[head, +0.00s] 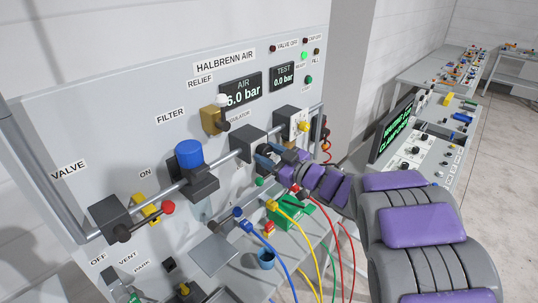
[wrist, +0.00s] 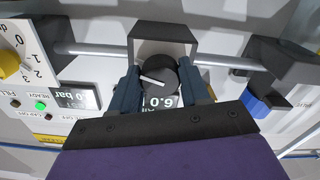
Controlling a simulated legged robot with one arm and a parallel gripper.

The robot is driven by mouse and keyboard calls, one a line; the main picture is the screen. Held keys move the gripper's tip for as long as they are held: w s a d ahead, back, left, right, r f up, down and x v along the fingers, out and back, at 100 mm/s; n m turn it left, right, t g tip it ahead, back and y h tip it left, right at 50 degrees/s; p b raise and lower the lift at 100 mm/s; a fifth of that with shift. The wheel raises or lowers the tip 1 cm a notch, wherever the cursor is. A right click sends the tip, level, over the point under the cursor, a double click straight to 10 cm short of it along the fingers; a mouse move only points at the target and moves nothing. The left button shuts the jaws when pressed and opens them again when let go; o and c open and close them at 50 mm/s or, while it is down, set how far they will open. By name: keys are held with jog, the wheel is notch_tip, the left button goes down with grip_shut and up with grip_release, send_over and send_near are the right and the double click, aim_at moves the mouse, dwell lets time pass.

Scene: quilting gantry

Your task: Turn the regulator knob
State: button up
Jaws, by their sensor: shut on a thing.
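The regulator knob (wrist: 158,76) is a round black knob with a white pointer line, in front of a dark block (wrist: 162,40) on the pipe. In the wrist view the line slants, running from upper left to lower right. My gripper (wrist: 160,82) has one blue-grey finger on each side of the knob and is shut on it. In the head view my gripper (head: 268,156) is at the lower right of the regulator block (head: 247,143), and the knob is mostly hidden. The AIR display (head: 241,91) reads 6.0 bar; the TEST display (head: 283,76) reads 0.0 bar.
The blue-topped filter (head: 189,155) and a yellow-handled valve (head: 146,207) are left along the pipe. A yellow dial knob (head: 303,126) is close on the right. Coloured hoses and a green block (head: 291,213) lie below. A dark screen (head: 396,124) stands further right.

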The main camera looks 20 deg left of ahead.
jog(key=c, duration=0.5)
jog(key=shift+o, duration=0.2)
jog(key=shift+n+p, duration=0.3)
jog(key=shift+p, duration=0.15)
jog(key=o, duration=1.1)
jog(key=shift+c, duration=0.2)
jog(key=p+v, duration=0.2)
jog(key=v, duration=1.5)
jog(key=shift+d+f, duration=0.1)
jog(key=shift+d, duration=0.05)
